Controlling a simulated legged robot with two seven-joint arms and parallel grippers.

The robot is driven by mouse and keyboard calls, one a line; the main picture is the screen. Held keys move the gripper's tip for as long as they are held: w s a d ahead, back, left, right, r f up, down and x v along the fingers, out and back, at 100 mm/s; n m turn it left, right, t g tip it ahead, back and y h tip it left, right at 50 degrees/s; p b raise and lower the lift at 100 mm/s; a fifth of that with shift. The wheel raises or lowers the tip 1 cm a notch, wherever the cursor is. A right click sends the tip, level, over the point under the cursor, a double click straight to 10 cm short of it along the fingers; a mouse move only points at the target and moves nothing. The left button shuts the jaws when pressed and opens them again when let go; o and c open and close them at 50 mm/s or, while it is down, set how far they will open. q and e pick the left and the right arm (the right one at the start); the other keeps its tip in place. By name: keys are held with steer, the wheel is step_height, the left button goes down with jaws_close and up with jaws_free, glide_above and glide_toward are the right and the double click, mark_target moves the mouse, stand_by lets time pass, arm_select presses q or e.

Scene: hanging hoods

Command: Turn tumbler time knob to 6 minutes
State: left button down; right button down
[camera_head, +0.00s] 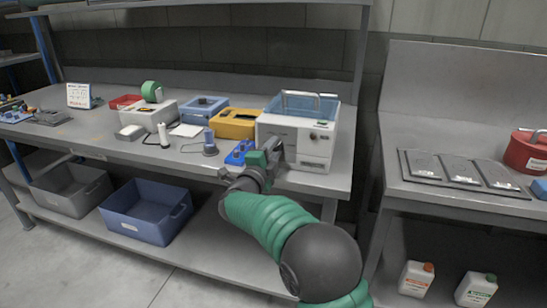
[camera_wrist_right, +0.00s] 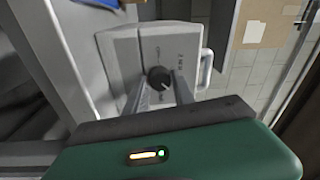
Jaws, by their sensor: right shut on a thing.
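The tumbler (camera_head: 312,160) is a white box with a clear blue lid and a metal handle, at the right end of the left bench. In the right wrist view its pale front panel (camera_wrist_right: 130,55) carries a round black knob (camera_wrist_right: 159,78) with a white pointer line and printed markings around it. My right gripper (camera_head: 274,150) is at the left part of the tumbler's front. In the wrist view its fingers (camera_wrist_right: 160,92) are on both sides of the knob, shut on it. The exact number at the pointer is too small to read. My left gripper is not in view.
A blue device (camera_head: 239,153) lies just left of my right gripper. A yellow box (camera_head: 233,124) and a blue box (camera_head: 203,109) stand further left. A second small dark control (camera_head: 313,136) shows on the tumbler's front. A gap separates the right bench (camera_head: 440,199).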

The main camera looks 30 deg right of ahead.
steer(key=m+b, duration=0.1)
steer(key=m, duration=0.1)
steer(key=f+m+b, duration=0.1)
steer(key=m+b, duration=0.1)
steer(key=shift+a+f+m+g, duration=0.1)
steer(key=shift+m+g, duration=0.2)
steer(key=shift+g, duration=0.1)
steer(key=shift+m+b, duration=1.25)
steer(key=shift+m, duration=0.75)
steer(key=shift+r, duration=0.2)
steer(key=c, duration=1.1)
jaws_free()
steer(key=shift+w+r, duration=0.1)
steer(key=shift+r, duration=0.05)
steer(key=shift+o, duration=0.2)
steer(key=shift+r, duration=0.1)
